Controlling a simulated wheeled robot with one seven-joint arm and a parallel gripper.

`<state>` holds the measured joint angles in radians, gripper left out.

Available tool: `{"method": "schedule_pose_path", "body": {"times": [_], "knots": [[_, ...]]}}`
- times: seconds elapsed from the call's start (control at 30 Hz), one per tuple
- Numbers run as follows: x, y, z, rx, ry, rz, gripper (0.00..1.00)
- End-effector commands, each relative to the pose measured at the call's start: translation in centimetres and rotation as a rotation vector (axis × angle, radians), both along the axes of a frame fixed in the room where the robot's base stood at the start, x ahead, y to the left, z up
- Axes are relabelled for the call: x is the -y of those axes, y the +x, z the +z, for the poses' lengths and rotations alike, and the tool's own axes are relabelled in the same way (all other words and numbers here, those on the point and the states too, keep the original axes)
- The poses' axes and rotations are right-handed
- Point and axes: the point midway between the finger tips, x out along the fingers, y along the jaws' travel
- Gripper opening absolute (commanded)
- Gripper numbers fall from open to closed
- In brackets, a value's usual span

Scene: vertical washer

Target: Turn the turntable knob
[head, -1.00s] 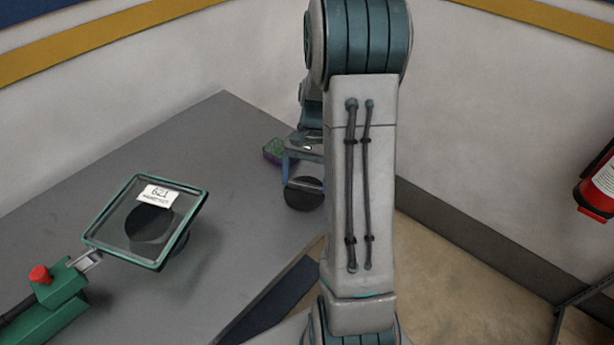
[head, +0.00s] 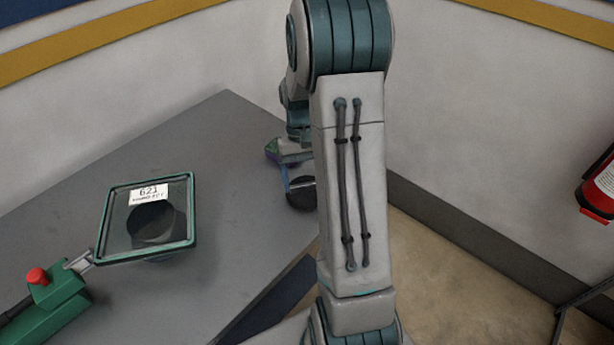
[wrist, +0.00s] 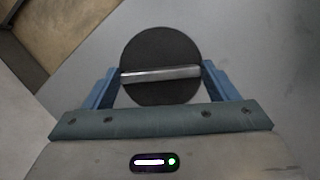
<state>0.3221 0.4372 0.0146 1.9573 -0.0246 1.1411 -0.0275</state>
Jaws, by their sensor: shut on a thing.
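The turntable knob (wrist: 150,48), a dark round disc with a silver bar across it, sits at the grey table's edge. It also shows in the head view (head: 303,193), partly behind my arm. My gripper (wrist: 161,76) is shut on the knob, with a blue finger at each end of the silver bar. In the head view my gripper (head: 298,168) is mostly hidden by my arm. A green-framed clear panel (head: 117,226) with a white "621" label and a dark disc under it stands left on the table.
A green unit (head: 55,293) with a red button (head: 37,276) is joined to the panel by a metal bracket. The grey table (head: 225,130) is bare between panel and knob. Walls stand behind, with a red fire extinguisher (head: 598,185) at the right.

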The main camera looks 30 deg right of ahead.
Motion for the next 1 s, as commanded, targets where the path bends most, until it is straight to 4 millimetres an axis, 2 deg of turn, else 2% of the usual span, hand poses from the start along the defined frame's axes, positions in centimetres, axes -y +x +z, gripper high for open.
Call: {"method": "schedule_pose_path", "body": {"times": [0.37,0.4,0.43,0.47,0.77,0.87,1.0], "knots": [[0.0,0.2,0.2,0.008,-0.002,0.003,0.57],[0.0,0.2,0.2,0.008,-0.002,0.003,0.88],[0.0,0.2,0.2,0.008,-0.002,0.003,0.97],[0.0,0.2,0.2,0.007,-0.002,0.003,1.00],[0.1,0.3,0.5,0.005,-0.001,0.003,1.00],[0.2,0.8,1.6,0.008,-0.002,0.003,1.00],[0.5,1.9,4.2,0.010,-0.002,0.003,1.00]]}}
